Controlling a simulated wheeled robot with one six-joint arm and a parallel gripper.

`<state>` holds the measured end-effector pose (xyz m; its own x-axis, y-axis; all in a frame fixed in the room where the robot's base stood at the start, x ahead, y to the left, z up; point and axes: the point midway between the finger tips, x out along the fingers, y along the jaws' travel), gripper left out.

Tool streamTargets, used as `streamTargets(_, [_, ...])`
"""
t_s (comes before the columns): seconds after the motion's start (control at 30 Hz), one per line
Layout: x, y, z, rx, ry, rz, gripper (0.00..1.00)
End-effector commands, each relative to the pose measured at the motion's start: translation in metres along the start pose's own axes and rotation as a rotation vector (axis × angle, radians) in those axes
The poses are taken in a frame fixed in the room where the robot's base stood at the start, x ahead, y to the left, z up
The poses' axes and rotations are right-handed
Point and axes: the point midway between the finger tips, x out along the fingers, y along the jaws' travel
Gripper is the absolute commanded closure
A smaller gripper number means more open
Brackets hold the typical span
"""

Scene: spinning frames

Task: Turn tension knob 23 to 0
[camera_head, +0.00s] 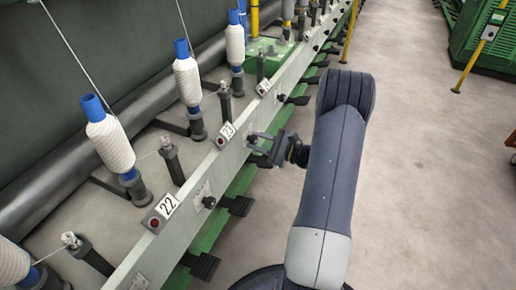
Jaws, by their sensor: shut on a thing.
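The label with the number 23 (226,131) sits on the pale rail of the spinning frame, with a small red light (220,141) beside it. Tension knob 23 (251,141) is on the rail's front face, to the right of that label, and is partly hidden by the fingers. My gripper (255,146) reaches in from the right, and its two fingers are shut around the knob. The knob's scale and pointer are too small and covered to read.
Label 22 (167,206) and its dark knob (209,202) are nearer on the same rail (152,258). White bobbins with blue tops (187,77) stand behind the rail. Dark pedals (237,206) stick out below it. The floor (420,180) to the right is clear.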

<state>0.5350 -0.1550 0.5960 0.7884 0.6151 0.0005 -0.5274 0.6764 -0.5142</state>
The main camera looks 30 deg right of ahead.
Motion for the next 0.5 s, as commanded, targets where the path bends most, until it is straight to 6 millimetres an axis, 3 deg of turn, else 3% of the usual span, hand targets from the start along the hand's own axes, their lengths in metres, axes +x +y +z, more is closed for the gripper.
streamTargets(0.5, [-0.0001, 0.0011, -0.0021, -0.305, 0.002, 0.001, 0.92])
